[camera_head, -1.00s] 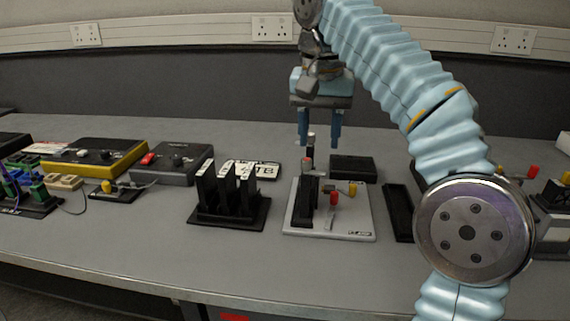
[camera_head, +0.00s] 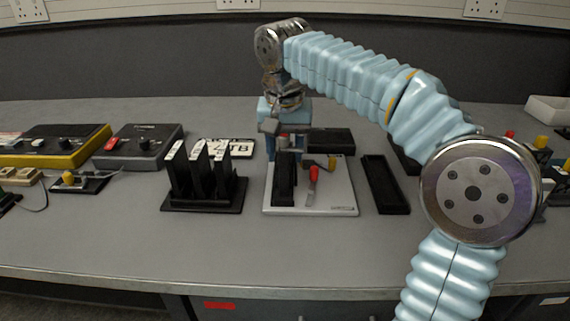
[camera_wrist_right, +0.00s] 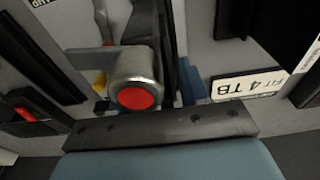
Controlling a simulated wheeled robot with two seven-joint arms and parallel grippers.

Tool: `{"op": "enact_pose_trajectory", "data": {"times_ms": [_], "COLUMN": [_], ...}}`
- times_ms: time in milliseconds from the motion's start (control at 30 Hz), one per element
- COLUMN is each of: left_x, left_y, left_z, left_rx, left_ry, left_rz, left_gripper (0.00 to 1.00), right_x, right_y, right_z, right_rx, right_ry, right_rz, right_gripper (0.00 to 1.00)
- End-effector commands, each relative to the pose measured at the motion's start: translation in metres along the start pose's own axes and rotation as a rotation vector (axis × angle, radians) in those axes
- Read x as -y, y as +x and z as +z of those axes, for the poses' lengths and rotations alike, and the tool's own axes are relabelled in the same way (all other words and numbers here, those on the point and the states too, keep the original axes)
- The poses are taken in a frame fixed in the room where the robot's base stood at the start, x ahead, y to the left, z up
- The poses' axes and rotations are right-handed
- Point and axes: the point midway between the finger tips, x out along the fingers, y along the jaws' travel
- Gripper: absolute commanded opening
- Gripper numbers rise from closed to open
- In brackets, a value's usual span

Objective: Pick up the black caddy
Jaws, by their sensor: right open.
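Several black upright pieces could be the black caddy; I cannot tell which is meant. Black upright plates with white labels on their top edges (camera_head: 199,175) stand in a black rack (camera_head: 190,206). Another black upright piece (camera_head: 285,182) stands on a light grey base (camera_head: 327,203), right of the rack. My right gripper (camera_head: 287,156) is open and points down over the rear of that base. My left gripper is not in view.
A red-handled lever (camera_head: 313,174) and a yellow knob (camera_head: 332,163) are on the grey base. A flat black box (camera_head: 330,141) lies behind, a long black tray (camera_head: 386,188) to the right. A white 4TB label plate (camera_head: 228,148) lies behind the rack. The front of the table is clear.

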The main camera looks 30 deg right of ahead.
Motion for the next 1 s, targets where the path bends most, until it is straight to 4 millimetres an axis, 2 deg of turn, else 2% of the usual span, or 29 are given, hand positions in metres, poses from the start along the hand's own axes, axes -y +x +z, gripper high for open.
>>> {"op": "enact_pose_trajectory", "data": {"times_ms": [133, 367, 400, 467, 633, 1000], "left_x": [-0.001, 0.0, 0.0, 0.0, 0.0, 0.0], "left_y": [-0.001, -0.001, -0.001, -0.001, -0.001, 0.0], "left_z": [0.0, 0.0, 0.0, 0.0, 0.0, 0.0], "left_rx": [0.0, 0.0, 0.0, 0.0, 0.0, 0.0], "left_ry": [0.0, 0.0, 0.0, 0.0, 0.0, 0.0], "left_rz": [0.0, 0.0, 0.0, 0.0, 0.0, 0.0], "left_gripper": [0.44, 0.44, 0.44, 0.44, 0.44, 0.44], "right_x": [-0.001, 0.0, 0.0, 0.0, 0.0, 0.0], "right_y": [0.018, 0.021, 0.021, 0.021, 0.021, 0.015], "right_z": [0.0, 0.0, 0.0, 0.0, 0.0, -0.002], "right_rx": [0.001, 0.0, 0.0, 0.0, 0.0, -0.002], "right_ry": [0.001, 0.0, 0.0, 0.0, 0.0, 0.001], "right_rz": [0.001, -0.001, 0.0, 0.0, 0.0, -0.002], "right_gripper": [0.45, 0.45, 0.43, 0.34, 0.08, 0.07]}}
